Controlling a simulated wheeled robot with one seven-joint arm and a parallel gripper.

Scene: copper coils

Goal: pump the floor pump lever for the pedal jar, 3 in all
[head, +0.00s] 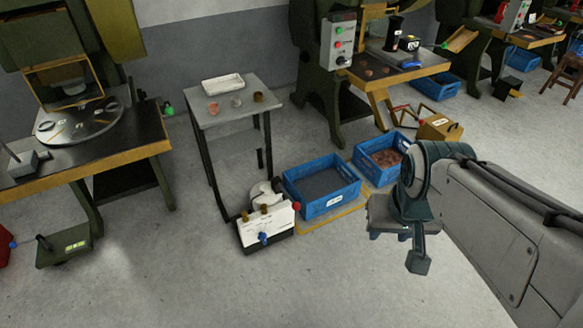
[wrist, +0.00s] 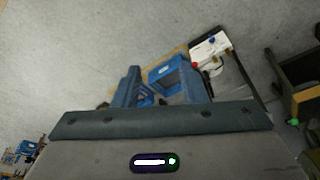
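I cannot tell for certain which holds the pump lever, and no jar is clearly identifiable. My gripper (head: 418,262) hangs over the floor at the right, apart from both units.
Blue crates (head: 318,207) stand right of the white box, one with copper-coloured pieces. A grey side table (head: 232,100) with a white tray stands behind it. Press benches (head: 120,130) line the left and back. The front floor is clear.

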